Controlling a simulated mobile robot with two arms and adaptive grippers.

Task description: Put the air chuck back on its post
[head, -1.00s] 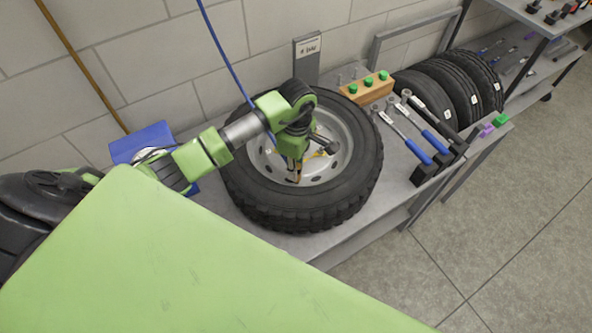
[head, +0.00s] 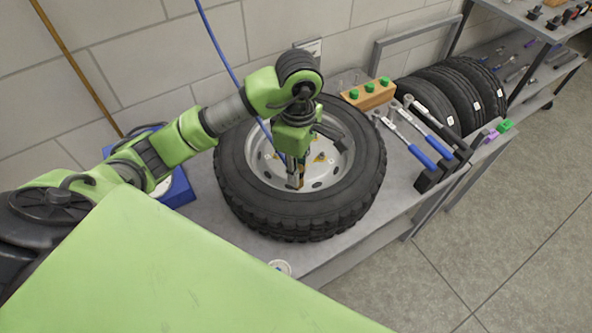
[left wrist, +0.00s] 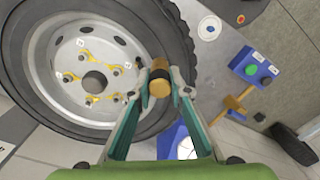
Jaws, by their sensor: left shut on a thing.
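My left gripper (head: 296,176) is over the wheel's rim, in front of its hub. It is shut on the air chuck (left wrist: 159,88), a short brass-coloured piece with a dark end between the fingertips in the left wrist view. A blue hose (head: 226,62) comes down from above to the gripper. A grey upright plate with a white label (head: 313,46) stands behind the wheel, largely hidden by my arm; I cannot tell whether it is the chuck's post. My right gripper is not in view.
The tyre and wheel (head: 235,190) lie flat on a grey bench (head: 385,208). A wooden block with green knobs (head: 368,95), blue-handled tools (head: 425,152) and upright tyres (head: 465,85) are to the right. A blue item (head: 178,188) lies left of the wheel.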

